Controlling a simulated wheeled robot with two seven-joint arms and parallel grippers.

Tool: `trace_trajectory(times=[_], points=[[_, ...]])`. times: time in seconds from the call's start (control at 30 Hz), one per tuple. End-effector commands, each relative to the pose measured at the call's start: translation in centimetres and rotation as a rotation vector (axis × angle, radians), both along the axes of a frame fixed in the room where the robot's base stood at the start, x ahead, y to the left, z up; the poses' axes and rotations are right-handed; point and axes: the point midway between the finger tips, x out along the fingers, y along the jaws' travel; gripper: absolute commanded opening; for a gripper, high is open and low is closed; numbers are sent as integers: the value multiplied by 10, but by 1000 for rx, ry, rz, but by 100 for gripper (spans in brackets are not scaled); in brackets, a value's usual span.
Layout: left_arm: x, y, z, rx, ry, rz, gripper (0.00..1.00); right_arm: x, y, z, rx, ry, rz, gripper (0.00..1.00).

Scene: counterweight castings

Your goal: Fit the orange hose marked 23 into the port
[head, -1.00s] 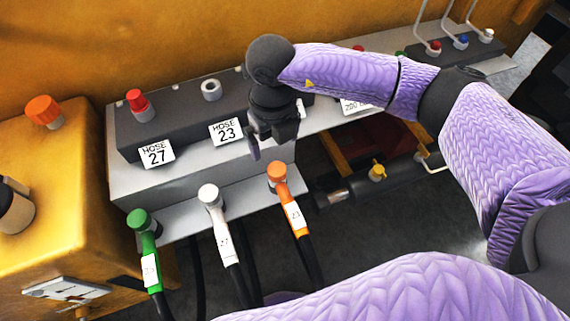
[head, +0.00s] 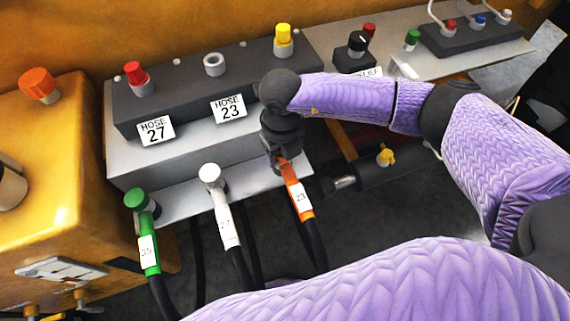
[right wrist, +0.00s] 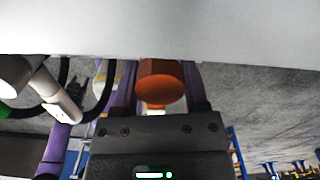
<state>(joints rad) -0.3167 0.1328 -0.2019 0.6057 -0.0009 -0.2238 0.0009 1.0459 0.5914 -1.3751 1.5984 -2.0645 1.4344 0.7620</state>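The orange hose marked 23 (head: 301,199) stands at the right end of the light grey lower ledge (head: 179,209). Its label faces me and a black hose runs down from it. My right gripper (head: 281,160) is down at its top end and covers part of it. In the right wrist view the orange end (right wrist: 161,90) shows just ahead of the gripper body, between the finger areas. Whether the fingers press on it is unclear. The open grey port (head: 214,64) sits on the dark block behind the HOSE 23 sign (head: 229,108). My left gripper is not in view.
The white hose (head: 222,205) and the green hose (head: 145,230) stand to the left on the ledge. A red cap (head: 135,75) and a yellow cap (head: 284,40) flank the port. A black knob (head: 357,46) and a yellow valve (head: 385,156) are to the right.

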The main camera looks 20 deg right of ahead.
Motion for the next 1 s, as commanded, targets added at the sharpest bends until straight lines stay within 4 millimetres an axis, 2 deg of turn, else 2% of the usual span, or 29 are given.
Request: trace_trajectory(times=[0.03, 0.23, 0.27, 0.63, 0.73, 0.9, 1.0], points=[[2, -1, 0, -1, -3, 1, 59, 0, 0, 0, 0, 0, 0, 44], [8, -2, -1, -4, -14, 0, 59, 0, 0, 0, 0, 0, 0, 2], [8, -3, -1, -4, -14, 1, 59, 0, 0, 0, 0, 0, 0, 0], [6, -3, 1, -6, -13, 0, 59, 0, 0, 4, 1, -2, 0, 0], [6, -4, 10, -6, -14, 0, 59, 1, 0, 26, 2, -5, 1, 0], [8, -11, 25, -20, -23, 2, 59, 1, 0, 73, 1, -6, 0, 0], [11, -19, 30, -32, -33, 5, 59, 1, 0, 91, 1, -5, 1, 0]])
